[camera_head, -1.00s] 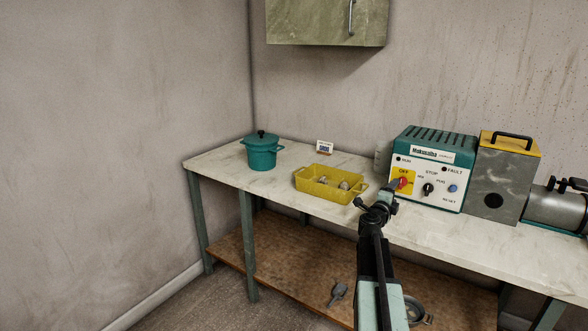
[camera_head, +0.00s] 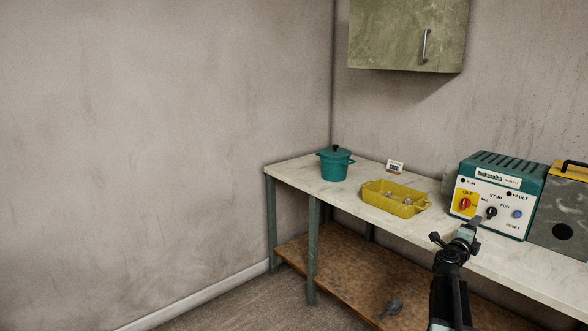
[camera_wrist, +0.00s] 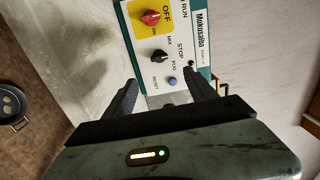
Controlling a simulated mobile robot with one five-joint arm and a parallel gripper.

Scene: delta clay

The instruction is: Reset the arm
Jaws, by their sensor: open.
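My arm reaches up from the bottom right of the head view, and my gripper (camera_head: 460,236) is at its end, over the front part of the table (camera_head: 300,172). In the wrist view my gripper (camera_wrist: 160,98) has its two dark fingers apart, with nothing between them. Beyond the fingers is the control box (camera_head: 500,195), which also shows in the wrist view (camera_wrist: 185,60). Its face has a red knob on a yellow plate, a black knob and a blue button. The gripper appears apart from the box.
A small white card (camera_head: 395,167) is behind the tray. A wall cabinet (camera_head: 408,35) hangs above. Open floor (camera_head: 230,308) lies left of the table.

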